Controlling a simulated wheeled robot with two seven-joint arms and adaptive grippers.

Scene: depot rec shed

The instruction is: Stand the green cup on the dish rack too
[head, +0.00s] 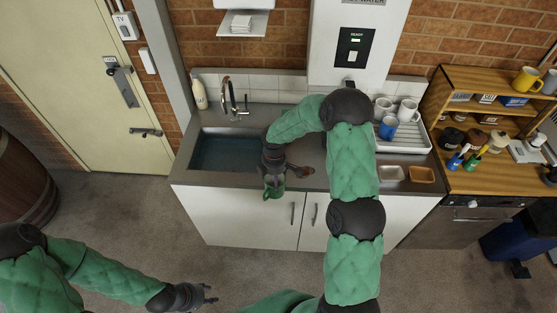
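The green cup (273,191) is at my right gripper (274,179), over the front edge of the sink counter. The gripper looks shut on it; the fingers are partly hidden by the wrist and small. The white dish rack (410,151) is on the counter to the right, behind my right arm. White mugs (407,110) and a blue cup (388,128) stand on it, with bare rack in front of them. My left gripper (211,295) is low at the bottom left, over the floor, empty with its fingers apart.
The sink (222,153) with its tap (231,97) is left of the rack. A white water heater (362,35) hangs above. Small trays (421,175) sit in front of the rack. A wooden shelf (480,77) with mugs and jars stands at the right. My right arm crosses the counter front.

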